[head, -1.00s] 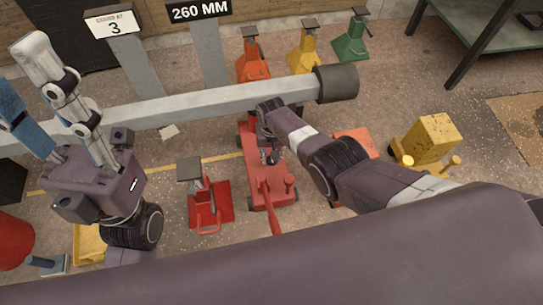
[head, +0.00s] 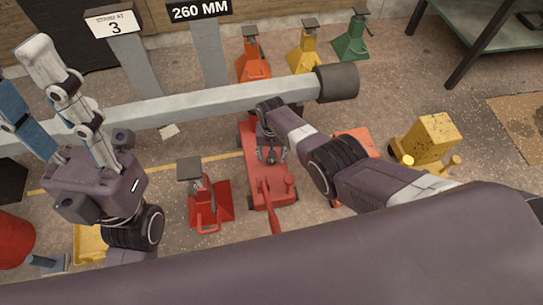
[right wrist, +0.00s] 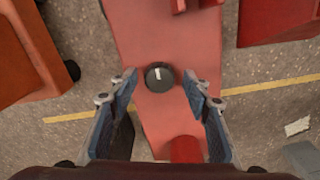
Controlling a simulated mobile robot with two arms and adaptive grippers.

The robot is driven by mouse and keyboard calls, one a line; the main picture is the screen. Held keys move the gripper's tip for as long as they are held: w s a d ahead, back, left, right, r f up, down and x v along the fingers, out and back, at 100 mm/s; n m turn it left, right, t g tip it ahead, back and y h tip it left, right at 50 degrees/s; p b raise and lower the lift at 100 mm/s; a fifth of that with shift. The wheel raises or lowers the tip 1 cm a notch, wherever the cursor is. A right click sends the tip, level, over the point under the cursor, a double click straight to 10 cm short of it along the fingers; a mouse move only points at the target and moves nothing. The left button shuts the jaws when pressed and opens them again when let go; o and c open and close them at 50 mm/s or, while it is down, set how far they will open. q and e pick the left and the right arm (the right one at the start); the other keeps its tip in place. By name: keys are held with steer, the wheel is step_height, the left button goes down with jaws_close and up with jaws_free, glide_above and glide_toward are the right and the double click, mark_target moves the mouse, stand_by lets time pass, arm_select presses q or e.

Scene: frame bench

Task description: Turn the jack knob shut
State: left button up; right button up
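The red floor jack (head: 269,180) stands on the floor under the grey beam. Its knob (right wrist: 159,76) shows in the right wrist view as a dark round cap with a white mark, on the red body. My right gripper (right wrist: 160,86) is open, with one blue-padded finger on each side of the knob and a gap on both sides. In the head view the right gripper (head: 272,158) hangs over the jack and hides the knob. My left gripper (head: 22,78) is at the far left, its fingers apart and empty, away from the jack.
The grey beam (head: 205,106) crosses behind the jack. A red jack stand (head: 208,200) is left of it. Orange, yellow (head: 305,50) and green stands line the back.

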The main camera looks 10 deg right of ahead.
steer(key=shift+r, duration=0.15)
step_height(320, 180, up, 12)
stand_by(0.8)
stand_by(0.4)
